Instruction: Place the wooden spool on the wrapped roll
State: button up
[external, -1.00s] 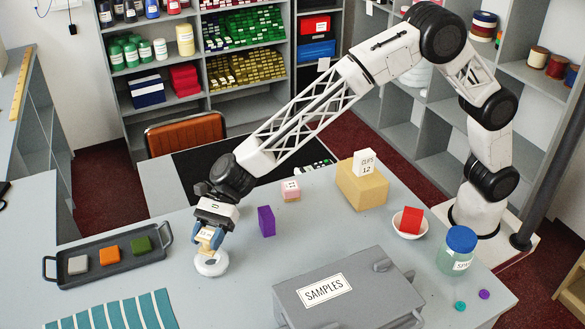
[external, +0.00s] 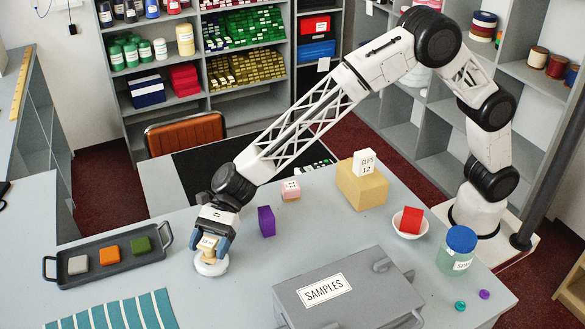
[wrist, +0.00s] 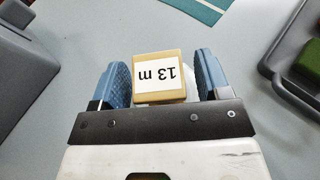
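The wooden spool (external: 207,247), a tan block with a white label, stands on top of a white round roll (external: 211,268), which I take as the wrapped roll, on the counter. In the wrist view the spool (wrist: 160,80) shows its "13 m" label. My gripper (external: 210,243) is open around the spool, one blue finger on each side. The wrist view shows a gap between the spool and each finger. Most of the roll is hidden under the spool in the wrist view, with a pale edge showing at its right.
A dark tray (external: 62,272) with grey, orange and green blocks lies to the left. A purple block (external: 266,221) stands to the right, with a pink labelled block (external: 290,190) behind it. The grey SAMPLES case (external: 350,300) is at the front right. Teal strips (external: 120,312) lie in front.

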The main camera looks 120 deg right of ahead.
jog(key=shift+r, duration=0.2)
jog(key=v, duration=1.2)
jog(key=shift+a, duration=0.1)
dwell(0.8)
jog(key=s+a+r+n+g+h, duration=0.1)
jog(key=s+a+r+n+g, duration=0.25)
jog(key=s, duration=0.75)
jog(key=s+a+r+n+g+h, duration=0.1)
jog(key=s+a+r+n, duration=0.2)
jog(key=s+a+n, duration=0.5)
jog(key=s+a+r+n+g+h, duration=0.1)
jog(key=s+r+n+g, duration=0.15)
jog(key=s, duration=1.05)
jog(key=s+d+f+n+h, duration=0.1)
jog(key=s+n+h, duration=0.2)
jog(key=s, duration=1.2)
jog(key=s+d+f+n+h, duration=0.1)
jog(key=s+f+n+h, duration=0.1)
jog(key=s+n, duration=0.7)
jog(key=s+h, duration=0.1)
jog(key=s, duration=0.6)
jog(key=shift+d+n+h, duration=0.3)
jog(key=shift+n+h, duration=0.1)
